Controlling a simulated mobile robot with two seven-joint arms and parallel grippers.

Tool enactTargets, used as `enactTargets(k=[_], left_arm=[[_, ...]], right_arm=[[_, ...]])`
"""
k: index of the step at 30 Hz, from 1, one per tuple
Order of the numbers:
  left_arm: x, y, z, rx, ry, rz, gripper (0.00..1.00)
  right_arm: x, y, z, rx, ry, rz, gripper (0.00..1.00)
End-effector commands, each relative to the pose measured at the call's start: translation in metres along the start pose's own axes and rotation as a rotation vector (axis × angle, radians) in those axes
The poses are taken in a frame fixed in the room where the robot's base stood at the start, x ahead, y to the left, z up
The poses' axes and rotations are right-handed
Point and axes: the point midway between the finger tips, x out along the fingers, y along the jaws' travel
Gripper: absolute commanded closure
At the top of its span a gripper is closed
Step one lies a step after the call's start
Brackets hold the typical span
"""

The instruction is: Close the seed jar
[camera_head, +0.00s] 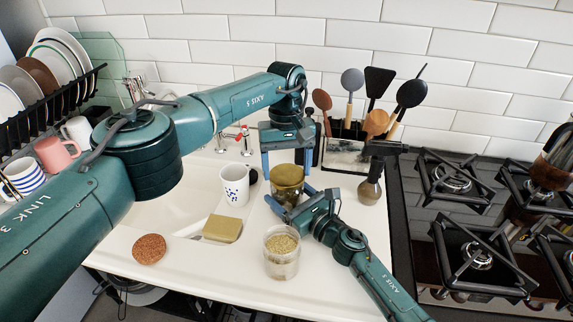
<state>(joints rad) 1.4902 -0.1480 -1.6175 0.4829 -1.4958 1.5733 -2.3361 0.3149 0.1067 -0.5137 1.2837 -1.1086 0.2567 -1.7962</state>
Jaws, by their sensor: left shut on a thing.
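The seed jar (282,254) is a clear glass jar of pale seeds, standing upright with its top uncovered near the counter's front. A round, brown, cork-like disc (149,249), which looks like a lid, lies apart to its left. My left gripper (287,172) points down behind the jar and is shut on an olive-brown cup (288,177), one finger on each side. My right gripper (302,201) reaches in from the lower right, close by the cup's lower part. Whether its fingers touch the cup is unclear. Neither gripper is at the jar or the disc.
A white speckled mug (234,186) and a yellow-green sponge-like block (222,229) are left of the cup. A brown bottle (370,188) and utensil holder (346,156) stand behind right. The gas hob (480,225) is right; a dish rack (50,105) is left.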

Motion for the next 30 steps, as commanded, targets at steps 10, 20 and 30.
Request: enactTargets(k=[10, 20, 30], left_arm=[[-0.0006, 0.0021, 0.0007, 0.494, 0.004, -0.059, 0.49], [-0.0008, 0.0020, 0.0007, 0.514, 0.003, -0.061, 0.28], [-0.0003, 0.0016, 0.0005, 0.512, 0.003, -0.061, 0.06]], right_arm=[[-0.0001, -0.0001, -0.0006, 0.000, 0.001, 0.000, 0.93], [-0.0001, -0.0001, -0.0007, 0.000, 0.002, -0.001, 0.93], [-0.0002, -0.0001, -0.0007, 0.000, 0.001, 0.000, 0.93]])
